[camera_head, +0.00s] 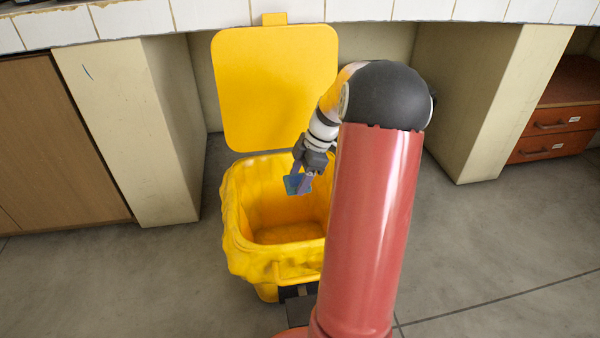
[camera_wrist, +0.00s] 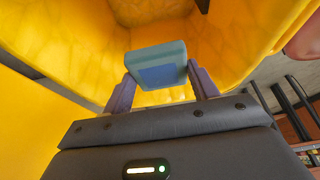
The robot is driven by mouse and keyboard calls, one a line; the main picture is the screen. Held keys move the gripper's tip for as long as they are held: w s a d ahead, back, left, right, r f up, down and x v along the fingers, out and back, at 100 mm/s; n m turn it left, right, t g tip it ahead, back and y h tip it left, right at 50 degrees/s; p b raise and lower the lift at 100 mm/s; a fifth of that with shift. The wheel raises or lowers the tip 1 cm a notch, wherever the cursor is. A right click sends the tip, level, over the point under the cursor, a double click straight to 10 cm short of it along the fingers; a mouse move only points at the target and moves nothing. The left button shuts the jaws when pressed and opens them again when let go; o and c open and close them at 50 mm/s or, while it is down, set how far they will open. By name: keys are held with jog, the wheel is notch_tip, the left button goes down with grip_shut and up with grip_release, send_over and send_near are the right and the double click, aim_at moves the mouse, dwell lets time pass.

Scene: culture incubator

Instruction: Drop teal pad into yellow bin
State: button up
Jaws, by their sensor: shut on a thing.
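The teal pad (camera_wrist: 157,58) is a small block with a blue patch on its face. My gripper (camera_wrist: 160,86) is shut on it, with a purple finger on each side, in the wrist view. In the head view my gripper (camera_head: 303,182) holds the pad (camera_head: 292,185) over the open mouth of the yellow bin (camera_head: 235,240). The bin's yellow inner walls surround the pad in the wrist view. The bin's lid (camera_head: 275,88) stands upright and open behind it. My arm hides the bin's right side in the head view.
A pale bench (camera_head: 190,18) runs along the back, with a pale support (camera_head: 128,130) left of the bin and another (camera_head: 490,100) to the right. A red-brown drawer unit (camera_head: 553,120) stands at far right. Grey floor is clear at front left.

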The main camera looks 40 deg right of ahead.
notch_tip(320, 180, down, 2)
jog(key=shift+f+b, duration=0.15)
jog(key=shift+b, duration=0.35)
jog(key=o, duration=1)
jog(key=p+v, duration=0.1)
jog(key=v, duration=0.7)
jog(key=shift+p, duration=0.35)
jog(key=shift+f, duration=0.1)
